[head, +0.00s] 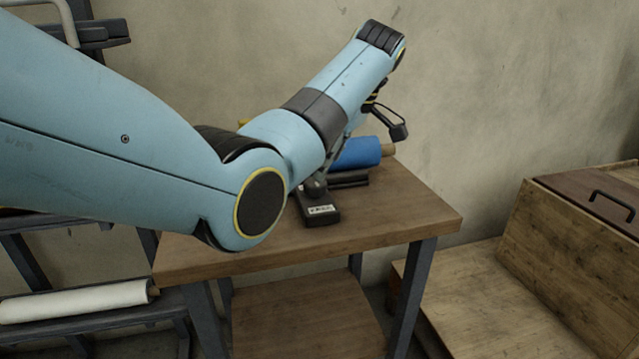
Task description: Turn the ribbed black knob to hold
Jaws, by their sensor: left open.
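A small black box with a white label (320,211) sits on the wooden table, near its middle. A dark rounded knob (315,187) stands on top of the box; its ribs and pointer are too small to make out. My left arm reaches over the table from the left. My right gripper is not in view.
The wooden table (400,222) has free room at its front and right. A blue roll (358,153) lies behind the box, beside dark bars (348,179). A white roll (75,301) rests on a rack at lower left. A wooden chest (575,235) stands at right.

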